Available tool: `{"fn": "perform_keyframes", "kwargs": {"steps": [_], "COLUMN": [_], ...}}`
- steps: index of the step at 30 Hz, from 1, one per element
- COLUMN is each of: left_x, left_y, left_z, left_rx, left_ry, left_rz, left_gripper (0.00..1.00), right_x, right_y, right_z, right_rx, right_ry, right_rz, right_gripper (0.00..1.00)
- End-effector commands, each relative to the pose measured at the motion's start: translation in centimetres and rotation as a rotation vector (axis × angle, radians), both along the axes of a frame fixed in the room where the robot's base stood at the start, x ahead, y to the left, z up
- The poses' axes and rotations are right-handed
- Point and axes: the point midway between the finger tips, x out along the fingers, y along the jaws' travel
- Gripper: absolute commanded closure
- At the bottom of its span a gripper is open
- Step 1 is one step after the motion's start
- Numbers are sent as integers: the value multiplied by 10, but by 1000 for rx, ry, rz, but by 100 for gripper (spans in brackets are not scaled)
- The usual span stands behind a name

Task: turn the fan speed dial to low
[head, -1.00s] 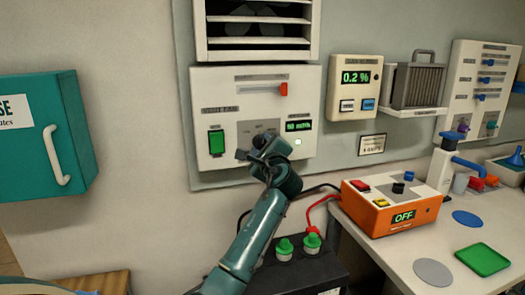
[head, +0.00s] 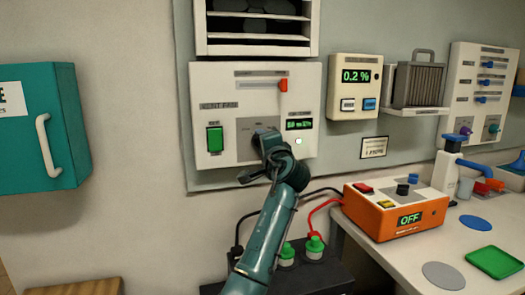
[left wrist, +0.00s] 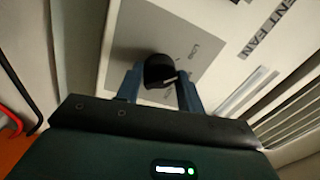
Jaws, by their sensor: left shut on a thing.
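The vent fan panel (head: 202,88) is a white box on the wall. Its fan speed dial (left wrist: 158,72) is a dark round knob on a grey plate (left wrist: 190,30), with a "LOW" label beside it in the left wrist view. My left gripper (head: 265,140) reaches up to the panel from below. In the left wrist view its two blue-grey fingers (left wrist: 158,88) stand on either side of the dial, shut on it. In the head view the gripper hides most of the dial, so its pointer setting cannot be read there. My right gripper is not in view.
The panel also has a green switch (head: 215,140), a red slider (head: 283,85) and a small green display (head: 299,125). Below are a black battery (head: 325,272) with green caps and cables, and an orange box (head: 395,215) reading OFF. A teal cabinet (head: 35,130) hangs at left.

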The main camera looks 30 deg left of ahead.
Motion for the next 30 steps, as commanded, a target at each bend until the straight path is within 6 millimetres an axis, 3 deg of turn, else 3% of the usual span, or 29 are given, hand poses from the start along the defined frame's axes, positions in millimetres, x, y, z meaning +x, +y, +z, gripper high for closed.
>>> {"fn": "perform_keyframes", "kwargs": {"steps": [24,25,30], "left_x": [1,1,1], "left_y": [-1,-1,-1], "left_z": [-3,-3,-2], "left_rx": [-80,-80,-78], "left_ry": [-85,-85,-85], "left_rz": [-1,-1,-1], "left_gripper": [85,60,46], "right_x": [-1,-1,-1], "right_y": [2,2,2], "right_z": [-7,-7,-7], "right_rx": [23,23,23], "right_ry": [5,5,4], "right_rz": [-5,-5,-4], "right_gripper": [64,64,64]}}
